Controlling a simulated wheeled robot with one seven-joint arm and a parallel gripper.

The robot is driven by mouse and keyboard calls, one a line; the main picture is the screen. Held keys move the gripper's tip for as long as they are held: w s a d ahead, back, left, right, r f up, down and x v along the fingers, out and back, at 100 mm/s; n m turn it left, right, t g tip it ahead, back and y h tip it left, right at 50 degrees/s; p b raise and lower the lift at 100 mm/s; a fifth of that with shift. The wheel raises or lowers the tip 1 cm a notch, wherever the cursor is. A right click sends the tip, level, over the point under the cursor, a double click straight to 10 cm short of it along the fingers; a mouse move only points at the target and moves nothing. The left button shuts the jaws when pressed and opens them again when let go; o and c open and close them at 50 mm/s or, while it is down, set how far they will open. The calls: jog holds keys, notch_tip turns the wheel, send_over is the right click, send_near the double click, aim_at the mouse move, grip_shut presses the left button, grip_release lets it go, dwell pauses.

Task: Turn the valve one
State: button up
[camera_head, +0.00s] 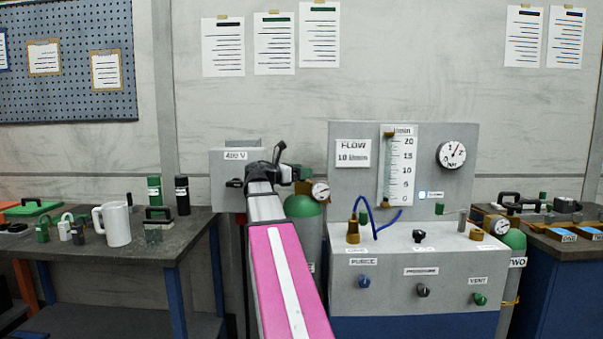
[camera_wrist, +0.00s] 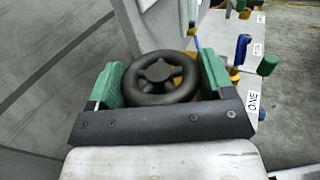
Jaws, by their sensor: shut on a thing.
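Valve one's round black handwheel (camera_wrist: 160,80) with spokes sits between the two green fingers of my gripper (camera_wrist: 162,78) in the wrist view. The fingers are shut on its left and right sides. The handwheel cannot be made out there, as my arm and gripper cover that area.
A grey flow panel (camera_head: 350,285) with knobs, a blue hose and a round dial (camera_head: 452,154) stands right of the cylinder. A second cylinder labelled TWO (camera_head: 514,245) stands farther right. A dark bench (camera_head: 150,245) with a white mug (camera_head: 117,223) is at left.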

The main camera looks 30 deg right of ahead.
jog(key=m+g, duration=0.2)
jog(key=g, duration=0.1)
jog(key=m+g+y, duration=0.1)
jog(key=shift+w+g, duration=0.25)
jog(key=shift+g, duration=0.05)
jog(key=shift+s+m+g+y, duration=0.1)
jog(key=shift+m+g+y, duration=1.1)
jog(key=shift+m+g, duration=0.85)
jog(key=shift+n+g, duration=0.25)
jog(key=shift+g, duration=0.2)
jog(key=o, duration=0.9)
